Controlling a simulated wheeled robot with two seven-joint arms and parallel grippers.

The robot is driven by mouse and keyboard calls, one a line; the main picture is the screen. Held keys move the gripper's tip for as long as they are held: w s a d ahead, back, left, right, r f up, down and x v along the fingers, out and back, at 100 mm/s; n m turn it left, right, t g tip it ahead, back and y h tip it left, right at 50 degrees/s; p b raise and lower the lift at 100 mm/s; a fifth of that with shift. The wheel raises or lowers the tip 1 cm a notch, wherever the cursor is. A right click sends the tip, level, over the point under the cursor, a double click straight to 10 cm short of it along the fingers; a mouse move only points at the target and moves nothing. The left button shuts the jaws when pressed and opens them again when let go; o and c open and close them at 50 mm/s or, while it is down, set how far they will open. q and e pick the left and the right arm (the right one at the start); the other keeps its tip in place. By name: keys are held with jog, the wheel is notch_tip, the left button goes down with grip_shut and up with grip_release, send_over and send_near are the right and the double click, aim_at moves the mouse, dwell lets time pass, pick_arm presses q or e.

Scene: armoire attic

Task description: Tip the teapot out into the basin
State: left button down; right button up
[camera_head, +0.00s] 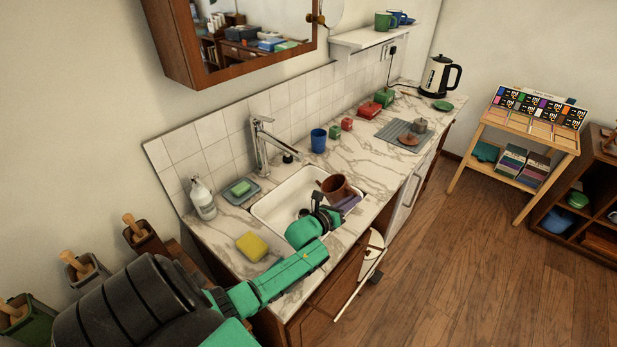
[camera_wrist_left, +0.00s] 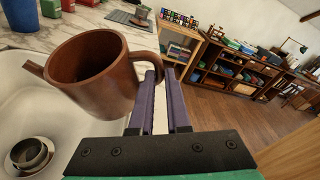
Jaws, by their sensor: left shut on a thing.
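The brown teapot (camera_head: 337,187) is held over the right part of the white basin (camera_head: 268,210) in the head view. In the left wrist view the teapot (camera_wrist_left: 98,75) shows its open top, with its spout to the left; it is tilted somewhat. My left gripper (camera_head: 345,203) is shut on the teapot's handle, its purple fingers (camera_wrist_left: 165,92) at the handle on the right side. The basin's drain (camera_wrist_left: 30,154) shows below the teapot in the wrist view. The inside of the teapot is dark and I cannot tell what it holds. My right gripper is not in view.
The tap (camera_head: 262,145) rises at the back of the basin. A blue cup (camera_head: 318,140), a soap bottle (camera_head: 202,198), a green sponge on a dish (camera_head: 241,188) and a yellow sponge (camera_head: 252,246) stand around it. The marble counter (camera_head: 350,152) has free room beyond the basin.

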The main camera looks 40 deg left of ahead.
aim_at(341, 194)
pick_arm(q)
jog(key=f+b, duration=0.1)
jog(key=s+a+b, duration=0.1)
jog(key=b, duration=0.1)
jog(key=shift+f+n+t, duration=0.4)
jog(key=r, duration=0.1)
jog(key=a+r+n+t, duration=0.1)
jog(key=r, duration=0.1)
jog(key=shift+s+a+r+n+h, duration=0.1)
jog(key=shift+s+a+n+h, duration=0.1)
jog(key=shift+n+h, duration=0.1)
jog(key=shift+s+a+r+n+t+b, duration=0.25)
jog(key=shift+s+r+n+t+b, duration=0.1)
jog(key=shift+r+n+t+b, duration=0.35)
jog(key=r, duration=0.1)
jog(key=r+n, duration=0.1)
jog(key=a+r+n+t+y, duration=0.1)
jog(key=shift+s+a+r, duration=0.1)
jog(key=shift+s+r, duration=0.1)
jog(key=shift+s, duration=0.05)
jog(key=shift+r, duration=0.1)
